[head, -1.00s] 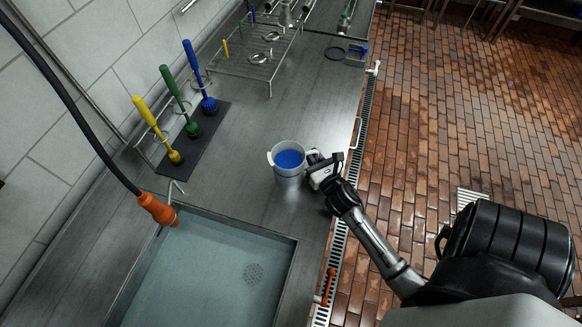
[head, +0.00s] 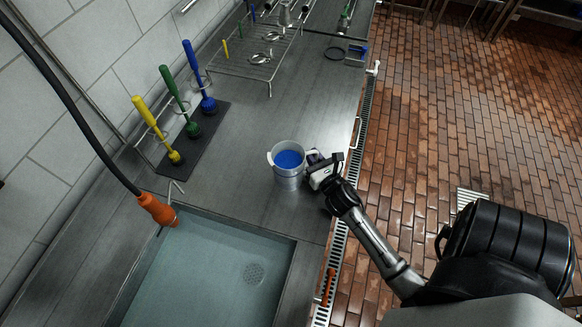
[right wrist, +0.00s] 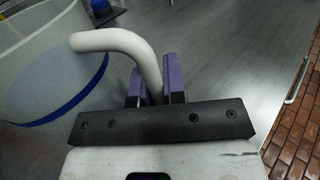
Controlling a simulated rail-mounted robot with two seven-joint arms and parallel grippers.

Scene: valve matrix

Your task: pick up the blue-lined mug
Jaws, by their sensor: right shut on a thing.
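The blue-lined mug (head: 287,180) stands upright on the steel counter beyond the sink, in the middle of the head view. Its inside shows blue from above. My right gripper (head: 313,159) is at the mug's right side and is shut on its handle. In the right wrist view the mug's pale wall and blue band (right wrist: 75,103) fill the upper left, and its white handle (right wrist: 140,48) runs down between the purple fingers of my right gripper (right wrist: 154,88). I cannot tell whether the mug's base touches the counter. My left gripper is not in view.
A water-filled sink (head: 205,270) lies in front of the mug. Yellow, green and blue brushes (head: 186,85) stand in a rack along the wall. A wire rack (head: 262,55) stands farther back. An orange hose nozzle (head: 157,209) hangs at the left. The counter around the mug is clear.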

